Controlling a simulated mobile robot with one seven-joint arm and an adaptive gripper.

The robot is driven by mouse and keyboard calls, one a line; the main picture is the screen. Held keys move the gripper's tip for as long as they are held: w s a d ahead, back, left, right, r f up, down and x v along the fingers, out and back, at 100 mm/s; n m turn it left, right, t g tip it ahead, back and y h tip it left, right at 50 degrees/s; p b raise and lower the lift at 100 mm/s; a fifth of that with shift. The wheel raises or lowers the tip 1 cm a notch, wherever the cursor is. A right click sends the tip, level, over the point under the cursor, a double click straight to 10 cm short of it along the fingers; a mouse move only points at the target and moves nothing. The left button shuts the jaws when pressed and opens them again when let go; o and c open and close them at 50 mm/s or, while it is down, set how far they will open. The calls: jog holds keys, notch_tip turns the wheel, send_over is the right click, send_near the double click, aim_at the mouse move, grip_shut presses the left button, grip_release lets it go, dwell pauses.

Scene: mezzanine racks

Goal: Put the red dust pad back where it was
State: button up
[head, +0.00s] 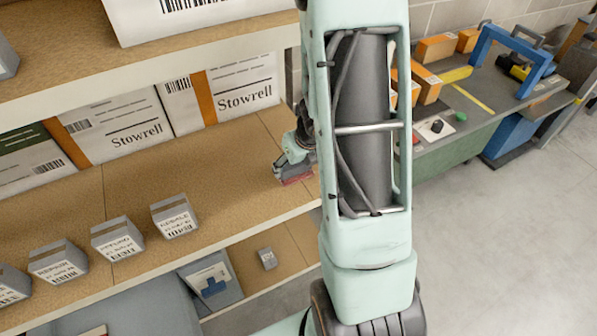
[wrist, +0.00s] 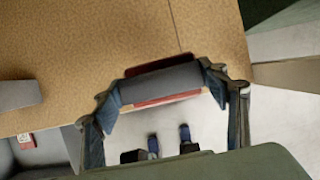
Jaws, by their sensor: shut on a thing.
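The red dust pad (head: 297,180) shows in the head view as a small red strip under my gripper (head: 290,166), at the right end of the brown shelf board (head: 235,190). In the wrist view the pad (wrist: 160,84) is a grey block with red along its long edges. The two fingers of my gripper (wrist: 165,92) are shut on its short ends. It lies over the shelf's front edge in that view. I cannot tell whether it touches the board. My arm hides part of the shelf's right end in the head view.
Several small grey labelled boxes (head: 174,216) stand along the shelf's front, left of my gripper. Large Stowrell cartons (head: 247,88) stand at the back. A lower shelf holds a small grey block (head: 267,258). A workbench (head: 480,115) with orange boxes stands right. The board between is clear.

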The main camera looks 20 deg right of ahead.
aim_at(298, 165)
jog(key=w+d+f, duration=0.1)
jog(key=w+f+b, duration=0.1)
jog(key=f, duration=0.1)
jog(key=w+d+f, duration=0.1)
jog(key=f, duration=0.1)
jog(key=shift+w+d+f, duration=0.2)
jog(key=shift+w+d, duration=0.1)
jog(key=shift+d, duration=0.05)
jog(key=shift+w+d+f+b, duration=0.1)
jog(key=shift+f+b, duration=0.6)
jog(key=shift+f, duration=0.2)
jog(key=shift+w+d+f+b, duration=0.1)
jog(key=shift+f+b, duration=0.55)
jog(key=shift+f, duration=0.2)
jog(key=shift+f, duration=0.25)
jog(key=o, duration=1.1)
jog(key=shift+r, duration=0.1)
jog(key=shift+r, duration=0.1)
jog(key=shift+s+r, duration=0.1)
jog(key=shift+r, duration=0.3)
jog(key=p+v, duration=0.5)
jog(key=v, duration=0.6)
jog(key=shift+s+a+r, duration=0.1)
jog(key=shift+r, duration=0.05)
